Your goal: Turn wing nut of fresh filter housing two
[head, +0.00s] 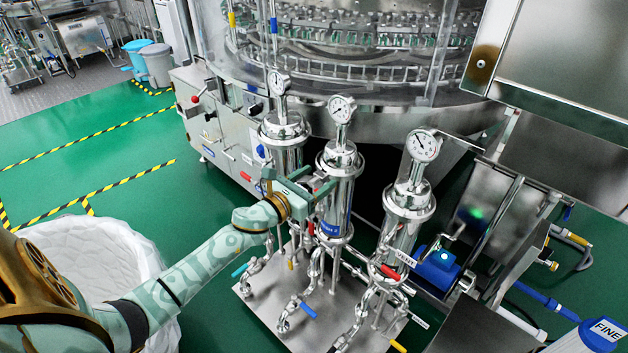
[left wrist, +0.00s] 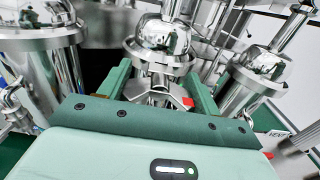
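Three steel filter housings with dial gauges stand in a row. The middle housing (head: 341,190) has a blue label low on its body, too small to read surely. My left gripper (head: 318,183) is at the left side of this housing, just below its lid clamp. In the left wrist view the green fingers (left wrist: 162,90) are spread apart. A steel wing nut (left wrist: 158,88) on the clamp of the housing (left wrist: 163,35) sits between them. Gaps show beside it, and I cannot tell whether either finger touches it. The wing nut is hidden in the head view. My right gripper is not in view.
The left housing (head: 284,132) and right housing (head: 408,203) stand close on either side. Pipes and coloured valve handles sit below, above a steel base plate (head: 270,310). The rotary washer (head: 360,90) is behind. Green floor is free at left, beside a white-lined bin (head: 95,250).

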